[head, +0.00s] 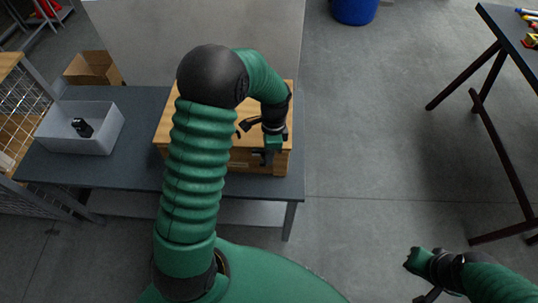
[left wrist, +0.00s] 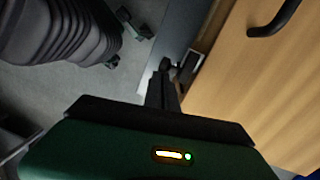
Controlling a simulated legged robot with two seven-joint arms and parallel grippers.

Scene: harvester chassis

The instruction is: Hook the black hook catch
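The wooden box (head: 247,160) stands on the dark table, with a curved black handle (head: 250,123) on its lid. The handle also shows at the top right of the left wrist view (left wrist: 272,18). My left gripper (head: 267,156) points down at the box's front edge, right of its middle. In the left wrist view its dark fingers (left wrist: 163,85) look close together, beside the box edge. A small dark piece lies at the fingertips; I cannot tell whether it is the black hook catch or part of the fingers. My right gripper (head: 424,277) is at the lower right, away from the box.
A grey bin (head: 62,138) with a black object (head: 82,127) stands on the left of the table (head: 135,170). A cardboard box (head: 93,68) and a wire rack (head: 35,100) are farther left. Another table (head: 507,35) is at the right, with open floor between.

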